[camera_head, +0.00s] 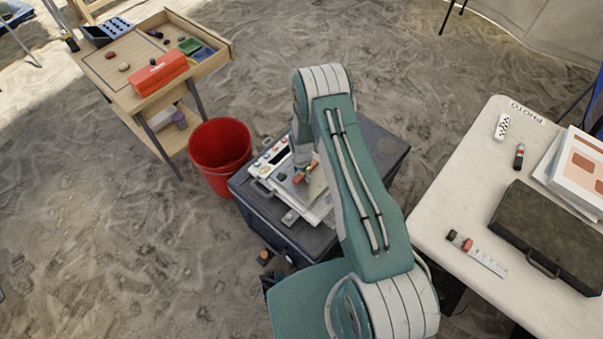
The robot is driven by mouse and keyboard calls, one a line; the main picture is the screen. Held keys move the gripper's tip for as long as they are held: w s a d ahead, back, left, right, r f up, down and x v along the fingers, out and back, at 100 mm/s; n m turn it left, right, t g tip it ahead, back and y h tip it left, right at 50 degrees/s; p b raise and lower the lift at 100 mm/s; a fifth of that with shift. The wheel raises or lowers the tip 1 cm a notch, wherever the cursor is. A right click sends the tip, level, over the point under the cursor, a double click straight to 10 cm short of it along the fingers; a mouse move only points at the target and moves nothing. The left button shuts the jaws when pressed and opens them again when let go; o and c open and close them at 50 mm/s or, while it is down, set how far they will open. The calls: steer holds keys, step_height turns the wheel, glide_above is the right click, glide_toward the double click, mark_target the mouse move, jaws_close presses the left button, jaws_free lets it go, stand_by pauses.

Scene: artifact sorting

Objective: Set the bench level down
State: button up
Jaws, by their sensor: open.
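My teal arm reaches over a dark case (375,150) in the middle of the view. My gripper (304,176) points down over a light panel (280,190) on top of the case. It is open, with its fingers small and partly hidden by the arm. A small red and yellow item (299,178) shows right at the fingertips. It may be the bench level, but I cannot tell for sure. I also cannot tell whether it touches the panel or the fingers.
A red bucket (219,150) stands left of the case. A wooden table (120,95) at upper left holds a red box (159,74) and small trays. At right, a white table (445,200) holds a dark briefcase (550,235), papers and small tools. Sandy ground lies between.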

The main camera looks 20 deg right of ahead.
step_height(320, 180, up, 12)
step_height(320, 180, up, 14)
steer(key=r+n+t, duration=0.1)
steer(key=n, duration=0.1)
glide_above(301, 174)
steer(key=s+r+n+t, duration=0.1)
steer(key=s+r+n, duration=0.15)
steer(key=r, duration=0.55)
steer(key=s+r+n+t, duration=0.1)
steer(key=s+r, duration=0.3)
steer(key=r, duration=0.3)
steer(key=s+r+n+t, duration=0.1)
steer(key=s+r+n, duration=0.1)
steer(key=s+r, duration=0.4)
steer(key=s+r+n+t, duration=0.1)
steer(key=s+r+n, duration=0.2)
steer(key=s, duration=1.2)
step_height(301, 174, up, 4)
steer(key=shift+f+n+t, duration=0.2)
steer(key=shift+n+t, duration=0.1)
steer(key=shift+n, duration=0.05)
